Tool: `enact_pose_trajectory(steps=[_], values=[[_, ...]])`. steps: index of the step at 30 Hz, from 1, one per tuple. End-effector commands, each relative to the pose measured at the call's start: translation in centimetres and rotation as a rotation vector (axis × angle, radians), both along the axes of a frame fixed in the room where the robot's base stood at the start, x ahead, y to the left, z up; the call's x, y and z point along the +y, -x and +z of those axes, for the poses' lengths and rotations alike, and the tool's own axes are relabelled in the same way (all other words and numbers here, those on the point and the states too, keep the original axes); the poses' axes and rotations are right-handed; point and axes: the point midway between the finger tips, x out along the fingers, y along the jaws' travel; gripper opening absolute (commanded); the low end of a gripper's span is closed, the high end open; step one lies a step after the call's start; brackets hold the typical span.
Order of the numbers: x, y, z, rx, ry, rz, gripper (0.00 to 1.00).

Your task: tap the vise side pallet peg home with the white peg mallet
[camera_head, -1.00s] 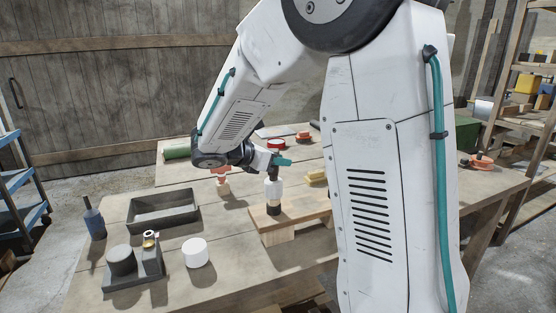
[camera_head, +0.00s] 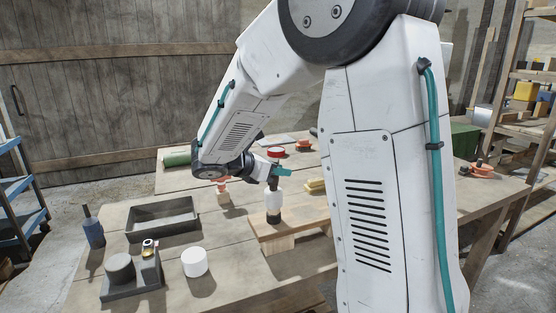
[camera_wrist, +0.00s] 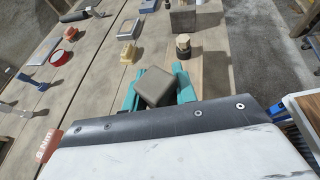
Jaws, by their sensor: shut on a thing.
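My gripper (camera_head: 276,175) has teal fingers, shut on the dark upper part of the white peg mallet. The mallet's white body (camera_head: 273,200) hangs upright below the fingers, over a low wooden pallet (camera_head: 312,213). A short dark piece (camera_head: 273,216) shows directly below the white body; I cannot tell whether it touches. In the wrist view the fingers (camera_wrist: 158,92) clasp a grey-brown block-shaped end (camera_wrist: 156,85), and the white part is hidden. A peg with a pale top and dark band (camera_wrist: 183,46) stands on the board beyond the fingers.
A grey tray (camera_head: 160,232), a white cylinder (camera_head: 195,262) and a dark stepped block (camera_head: 120,270) stand on the table at front left. A dark blue bottle (camera_head: 93,230) is at the left edge. A grey block (camera_wrist: 183,20) stands beyond the peg.

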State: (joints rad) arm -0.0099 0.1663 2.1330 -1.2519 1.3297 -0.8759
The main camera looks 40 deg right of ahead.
Motion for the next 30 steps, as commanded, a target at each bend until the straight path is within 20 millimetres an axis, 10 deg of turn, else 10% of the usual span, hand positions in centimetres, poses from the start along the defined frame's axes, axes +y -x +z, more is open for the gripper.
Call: enact_pose_trajectory(steps=[30], values=[[0.1, 0.1, 3.2, 0.000, -0.001, 0.000, 0.00]])
